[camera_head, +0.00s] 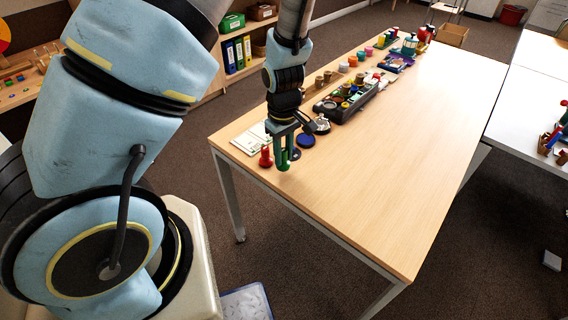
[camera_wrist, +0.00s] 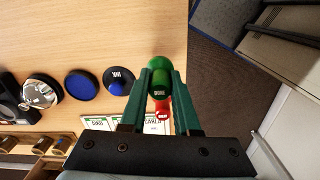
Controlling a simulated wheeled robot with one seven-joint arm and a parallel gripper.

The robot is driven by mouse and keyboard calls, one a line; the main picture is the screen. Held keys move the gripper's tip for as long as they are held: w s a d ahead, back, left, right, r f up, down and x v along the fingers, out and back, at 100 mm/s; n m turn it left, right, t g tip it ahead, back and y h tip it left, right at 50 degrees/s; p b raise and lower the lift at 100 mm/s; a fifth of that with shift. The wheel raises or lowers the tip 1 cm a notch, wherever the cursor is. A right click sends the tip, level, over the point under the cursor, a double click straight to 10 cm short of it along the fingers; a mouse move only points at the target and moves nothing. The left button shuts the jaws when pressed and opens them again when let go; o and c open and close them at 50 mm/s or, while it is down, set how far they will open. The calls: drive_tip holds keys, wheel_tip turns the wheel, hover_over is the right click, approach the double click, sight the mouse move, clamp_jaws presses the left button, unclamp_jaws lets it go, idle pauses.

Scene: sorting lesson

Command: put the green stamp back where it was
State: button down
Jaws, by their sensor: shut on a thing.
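The green stamp (camera_wrist: 159,72) is between the fingers of my gripper (camera_wrist: 160,88) in the wrist view, its round green top facing the camera. In the head view my gripper (camera_head: 284,158) is shut on the green stamp near the table's near left corner; I cannot tell whether the stamp's base touches the table. A red stamp (camera_head: 266,157) stands just left of it, and in the wrist view it shows partly hidden between the fingers (camera_wrist: 163,112). White cards with green print (camera_head: 252,139) lie close by.
A blue ink pad (camera_wrist: 81,84) and a silver bell (camera_wrist: 40,91) lie beyond the blue stamp. A dark tray (camera_head: 347,101) with several items stands further back. The table's (camera_head: 405,150) right side is clear; its near edge is close to my gripper.

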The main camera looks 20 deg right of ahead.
sight(283, 162)
drive_tip(key=shift+f, duration=1.55)
drive_tip(key=shift+f+b, duration=0.15)
drive_tip(key=shift+b, duration=0.15)
drive_tip(key=c, duration=0.6)
unclamp_jaws()
drive_tip(key=shift+c, duration=0.2)
wheel_tip(283, 162, up, 12)
drive_tip(key=shift+r+p, duration=0.15)
drive_tip(key=shift+p, duration=0.85)
drive_tip(key=a+r+m, duration=0.1)
drive_tip(key=a+r, duration=0.3)
drive_tip(key=a, duration=0.4)
drive_tip(key=w+a+r+m+t, duration=0.1)
drive_tip(key=a+r+m, duration=0.1)
drive_tip(key=a, duration=0.7)
drive_tip(key=a+r+m, duration=0.2)
drive_tip(key=a+r, duration=0.3)
drive_tip(key=a, duration=0.3)
drive_tip(key=shift+w+a+r+t, duration=0.2)
drive_tip(key=shift+r+t, duration=0.1)
